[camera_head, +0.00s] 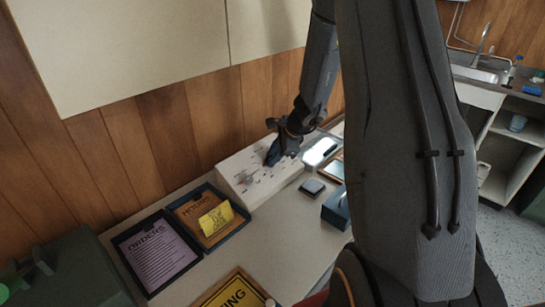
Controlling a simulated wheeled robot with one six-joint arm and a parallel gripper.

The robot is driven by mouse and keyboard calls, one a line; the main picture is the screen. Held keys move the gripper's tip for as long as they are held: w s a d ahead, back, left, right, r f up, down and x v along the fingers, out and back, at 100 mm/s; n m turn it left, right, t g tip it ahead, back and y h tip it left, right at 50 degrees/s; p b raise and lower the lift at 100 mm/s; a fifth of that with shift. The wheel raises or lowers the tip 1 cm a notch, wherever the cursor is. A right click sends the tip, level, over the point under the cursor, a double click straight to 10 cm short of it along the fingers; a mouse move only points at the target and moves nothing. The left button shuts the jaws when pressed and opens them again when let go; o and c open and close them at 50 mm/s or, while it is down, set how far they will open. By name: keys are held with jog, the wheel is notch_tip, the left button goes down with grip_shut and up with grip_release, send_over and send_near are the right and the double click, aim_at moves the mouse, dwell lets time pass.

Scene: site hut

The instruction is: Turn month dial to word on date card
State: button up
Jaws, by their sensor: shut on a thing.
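A white sloped box (236,165) with small dark and red marks and a grey knob (243,177) on its face stands on the counter against the wood wall. My gripper (271,160) reaches down to the right part of this face. It is shut on a dial there, which the fingers hide almost wholly. The words around the dials are too small to read. A folded yellow card (215,219) with dark print stands in the right-hand dark tray; its word cannot be read, and I cannot tell whether it is the date card.
An ORDERS tray (155,252) with a lilac sheet lies left of the other tray (203,213). A small dark pad (312,187) and a blue box (336,207) sit right of the white box. A yellow sign (235,293) lies in front. Counter between is bare.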

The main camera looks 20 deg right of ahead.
jog(key=n+b, duration=0.4)
jog(key=b, duration=0.1)
jog(key=shift+w+f+n, duration=0.1)
jog(key=shift+f+n, duration=0.05)
jog(key=shift+n, duration=0.15)
jog(key=n+b, duration=0.4)
jog(key=shift+n+g+b, duration=0.3)
jog(key=shift+n+b, duration=0.75)
jog(key=shift+n, duration=0.05)
jog(key=o, duration=1.1)
jog(key=shift+c, duration=0.2)
